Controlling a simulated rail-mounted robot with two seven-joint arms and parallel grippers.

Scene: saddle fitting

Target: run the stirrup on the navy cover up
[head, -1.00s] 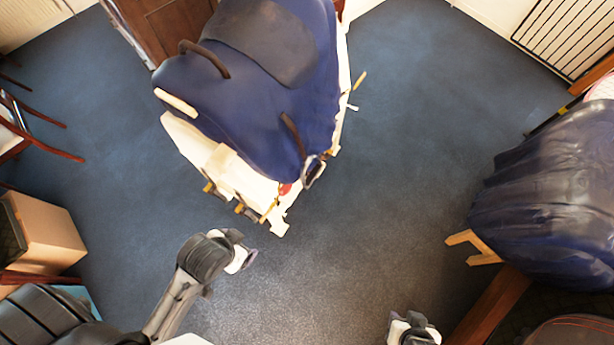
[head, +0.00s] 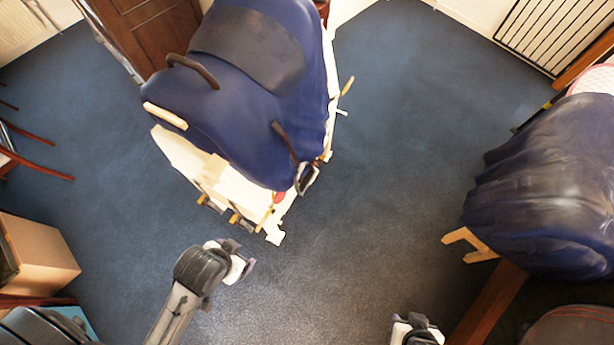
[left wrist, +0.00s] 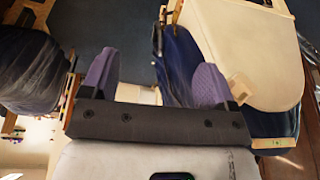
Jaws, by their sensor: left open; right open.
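The navy cover (head: 230,110) lies draped over a cream stand (head: 184,158) with a dark pad on top. A metal stirrup (head: 305,179) hangs at the near right edge of this cover, at the lower end of a brown strap (head: 285,142). A second brown strap (head: 197,69) arches on the far left side. My left gripper (head: 244,267) is below and left of the stirrup, clear of the stand. In the left wrist view its purple fingers (left wrist: 154,82) are apart with nothing gripped. My right gripper (head: 417,325) is open at the bottom edge, well away from the stirrup.
Another dark navy draped form (head: 545,190) stands at the right, with a wooden leg (head: 470,245) and a wooden beam (head: 487,308) nearby. A cardboard box (head: 40,255) sits at the left. The blue floor (head: 400,150) between the two covered forms is clear.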

